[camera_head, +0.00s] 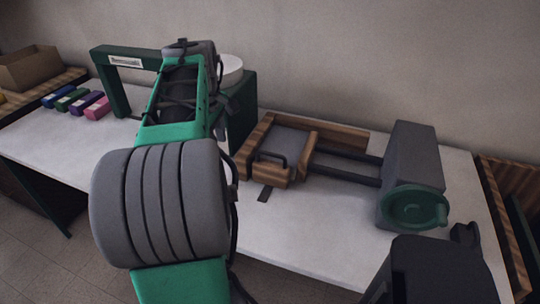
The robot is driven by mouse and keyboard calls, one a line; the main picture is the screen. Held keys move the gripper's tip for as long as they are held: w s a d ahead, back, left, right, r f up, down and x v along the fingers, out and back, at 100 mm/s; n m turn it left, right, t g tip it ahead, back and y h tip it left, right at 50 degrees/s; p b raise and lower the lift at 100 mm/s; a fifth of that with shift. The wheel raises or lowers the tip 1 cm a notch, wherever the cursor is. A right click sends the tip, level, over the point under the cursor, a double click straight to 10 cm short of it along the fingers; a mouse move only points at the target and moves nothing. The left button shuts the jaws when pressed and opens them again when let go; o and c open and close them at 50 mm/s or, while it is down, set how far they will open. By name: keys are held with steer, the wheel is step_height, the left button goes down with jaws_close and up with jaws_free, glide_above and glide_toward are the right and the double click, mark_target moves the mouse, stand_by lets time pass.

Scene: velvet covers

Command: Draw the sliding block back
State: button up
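The sliding block (273,171) is a wooden piece with a dark handle on its front. It sits on the white table right of my arm, at the left end of two dark rails. A grey plate (284,140) lies behind its front, within a wooden frame (340,136). The rails run right to a tall grey housing (411,152) with a green handwheel (413,207). My arm rises across the left middle. Its far end lies left of the block, apart from it. My gripper's fingers are hidden or too unclear behind the arm to tell open from shut.
A green frame (108,84) with a label stands at the back left. A white round thing (231,70) sits behind my arm. Several coloured blocks (76,101) and a cardboard box (30,68) are at far left. The white table (300,225) is clear in front of the rails.

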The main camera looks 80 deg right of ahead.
glide_toward(272, 155)
steer(key=shift+g, duration=0.3)
steer(key=x, duration=0.5)
steer(key=b+x, duration=0.1)
steer(key=x, duration=0.1)
steer(key=shift+w+d+f, duration=0.2)
steer(key=shift+d+f, duration=0.05)
steer(key=shift+d, duration=0.1)
jaws_close()
